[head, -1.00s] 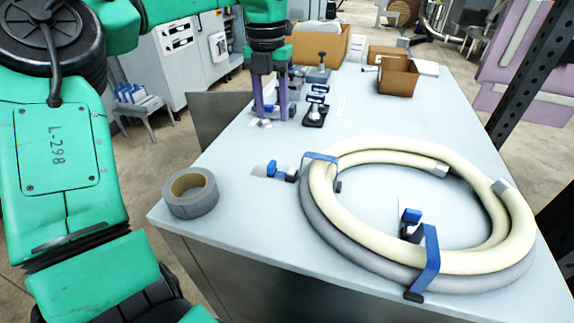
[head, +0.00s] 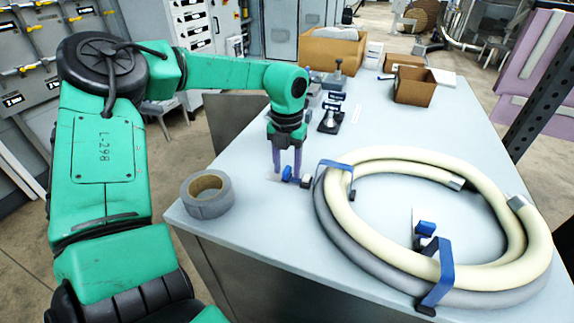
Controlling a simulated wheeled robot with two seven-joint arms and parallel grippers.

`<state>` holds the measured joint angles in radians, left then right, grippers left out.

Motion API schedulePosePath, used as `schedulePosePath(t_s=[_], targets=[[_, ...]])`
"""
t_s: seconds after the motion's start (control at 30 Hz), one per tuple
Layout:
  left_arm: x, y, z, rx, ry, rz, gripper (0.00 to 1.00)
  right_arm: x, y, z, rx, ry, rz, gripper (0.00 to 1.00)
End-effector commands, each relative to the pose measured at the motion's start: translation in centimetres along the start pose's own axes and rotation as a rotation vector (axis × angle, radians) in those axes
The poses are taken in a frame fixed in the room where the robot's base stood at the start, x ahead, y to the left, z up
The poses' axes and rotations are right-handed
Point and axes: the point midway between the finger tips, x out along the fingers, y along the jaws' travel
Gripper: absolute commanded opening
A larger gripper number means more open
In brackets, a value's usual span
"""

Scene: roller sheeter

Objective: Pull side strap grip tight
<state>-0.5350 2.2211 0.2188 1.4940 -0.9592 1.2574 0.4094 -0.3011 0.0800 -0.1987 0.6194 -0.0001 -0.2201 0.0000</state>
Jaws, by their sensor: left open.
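A coil of cream and grey hose (head: 372,222) lies on the table, bound by two blue straps. The side strap (head: 336,166) crosses the coil at its left. Its small blue grip (head: 287,173) with a black piece sits just left of the coil. The front strap (head: 440,270) crosses the near side, with another blue grip (head: 426,228) inside the ring. My left gripper (head: 287,171) points down with its purple fingers apart, at the side grip. The grip shows between the fingertips; whether they touch it I cannot tell. My right gripper is out of view.
A roll of grey tape (head: 207,194) lies at the table's near left corner. Black clamp-like tools (head: 331,118) stand behind my gripper. Cardboard boxes (head: 413,88) are at the far end. The table (head: 390,130) is clear between coil and boxes.

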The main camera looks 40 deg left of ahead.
Motion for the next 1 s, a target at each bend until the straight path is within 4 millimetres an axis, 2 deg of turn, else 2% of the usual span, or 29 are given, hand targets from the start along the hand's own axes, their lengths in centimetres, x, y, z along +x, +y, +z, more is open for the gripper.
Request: schedulePosePath(t_s=[0.03,0.13,1.0], targets=[[-0.02,0.0,0.01,0.0,0.0,0.0,0.39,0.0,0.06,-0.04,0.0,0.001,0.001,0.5],[-0.04,0.01,0.01,0.0,0.0,0.0,0.0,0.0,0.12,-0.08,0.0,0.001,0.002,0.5],[-0.15,0.0,0.04,0.0,-0.001,0.0,0.0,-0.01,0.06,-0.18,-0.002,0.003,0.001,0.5]])
